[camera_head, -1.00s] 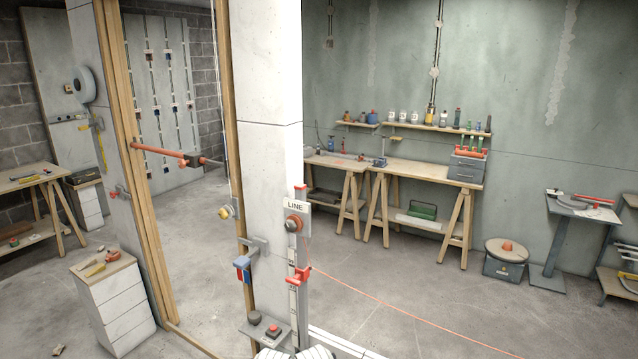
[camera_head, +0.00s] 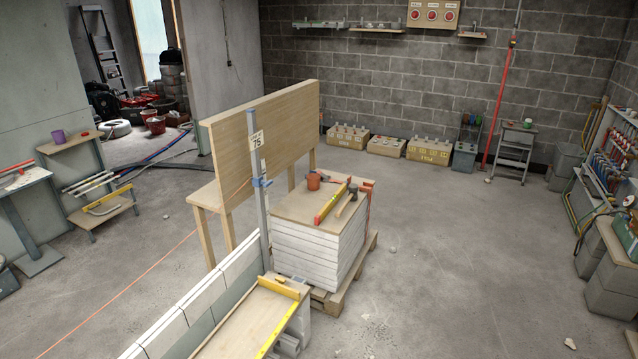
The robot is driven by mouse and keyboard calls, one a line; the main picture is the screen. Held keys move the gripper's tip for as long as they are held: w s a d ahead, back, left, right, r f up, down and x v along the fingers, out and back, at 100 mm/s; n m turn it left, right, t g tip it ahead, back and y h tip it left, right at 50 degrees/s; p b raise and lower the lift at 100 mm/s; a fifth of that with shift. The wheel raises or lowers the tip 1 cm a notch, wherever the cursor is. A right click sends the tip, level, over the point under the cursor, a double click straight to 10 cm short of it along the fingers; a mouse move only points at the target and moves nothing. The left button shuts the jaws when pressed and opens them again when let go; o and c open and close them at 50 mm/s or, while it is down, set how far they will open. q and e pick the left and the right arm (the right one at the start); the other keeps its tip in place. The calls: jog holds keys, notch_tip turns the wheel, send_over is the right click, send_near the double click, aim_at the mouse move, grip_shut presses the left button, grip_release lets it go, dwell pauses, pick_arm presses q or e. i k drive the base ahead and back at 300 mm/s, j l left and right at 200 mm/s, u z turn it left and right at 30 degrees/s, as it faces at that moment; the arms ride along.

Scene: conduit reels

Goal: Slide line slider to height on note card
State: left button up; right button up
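A small pale note card (camera_head: 255,140) is fixed near the top of an upright grey post (camera_head: 262,215). Its marking looks like 75, but the small print is hard to read. A blue clamp (camera_head: 262,182) sits on the post below the card. A thin orange line (camera_head: 150,270) runs from the lower left up toward this clamp. The LINE post with its red slider is out of view. Neither of my grippers is in view.
A low block wall (camera_head: 190,307) leads to the post. Beside it stand a wooden bench with a tall back panel (camera_head: 265,135) and a pallet stack (camera_head: 315,250) carrying a yellow level, mallet and orange mug. Open floor (camera_head: 450,260) lies to the right.

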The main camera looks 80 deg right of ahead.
aim_at(258, 182)
jog(key=z, duration=2.4)
jog(key=i+l+u, duration=0.1)
jog(key=l, duration=0.25)
jog(key=i+l+u, duration=0.1)
jog(key=l, duration=0.3)
jog(key=i+l+u, duration=0.15)
jog(key=l, duration=0.2)
